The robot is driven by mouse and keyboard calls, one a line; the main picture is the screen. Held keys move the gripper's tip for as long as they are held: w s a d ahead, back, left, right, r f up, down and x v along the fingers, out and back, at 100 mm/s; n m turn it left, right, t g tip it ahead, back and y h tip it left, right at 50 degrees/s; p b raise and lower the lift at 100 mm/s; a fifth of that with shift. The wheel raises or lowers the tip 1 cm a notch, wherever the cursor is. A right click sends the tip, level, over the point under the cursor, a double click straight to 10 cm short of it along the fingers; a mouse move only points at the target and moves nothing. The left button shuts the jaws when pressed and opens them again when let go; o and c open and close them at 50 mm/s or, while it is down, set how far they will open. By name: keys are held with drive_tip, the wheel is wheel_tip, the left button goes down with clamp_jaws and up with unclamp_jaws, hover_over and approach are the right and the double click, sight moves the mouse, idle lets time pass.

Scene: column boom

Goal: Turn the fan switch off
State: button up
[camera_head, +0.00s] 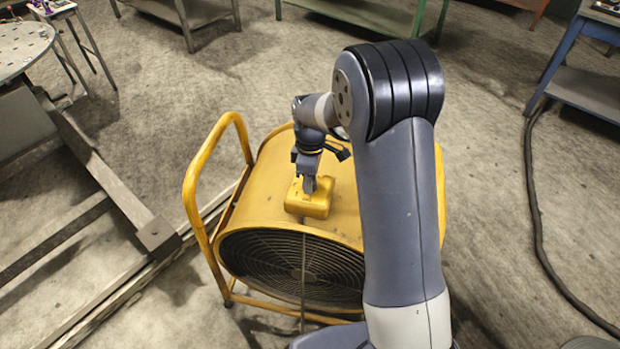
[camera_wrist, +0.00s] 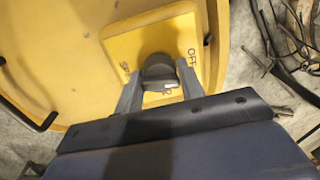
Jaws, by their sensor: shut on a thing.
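The fan (camera_head: 262,183) is a yellow drum with a dark front grille, standing on the floor in a tubular frame. A yellow switch box (camera_head: 318,205) sits on top of it. In the wrist view the box face (camera_wrist: 140,45) carries a dark round knob (camera_wrist: 158,68). "OFF" is printed at the upper right, letters starting "SP" at the left, and an "R" near the bottom. A pale mark on the knob sits at its lower edge, near the "R". My gripper (camera_wrist: 160,80) is shut on the knob, one finger on each side; it also shows in the head view (camera_head: 311,186).
A yellow tubular handle (camera_head: 195,185) rises at the fan's left. Metal beams (camera_head: 110,190) lie on the floor to the left. A dark cable (camera_head: 535,210) runs along the right. A blue-legged table (camera_head: 590,90) stands at the upper right.

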drive_tip(key=shift+n, duration=0.9)
drive_tip(key=o, duration=1)
drive_tip(key=shift+c, duration=0.2)
wheel_tip(320, 180, up, 11)
drive_tip(key=shift+w, duration=0.3)
drive_tip(key=shift+f, duration=0.2)
drive_tip(key=f, duration=1)
drive_tip(key=shift+s+f, duration=0.25)
drive_tip(key=shift+f, duration=0.1)
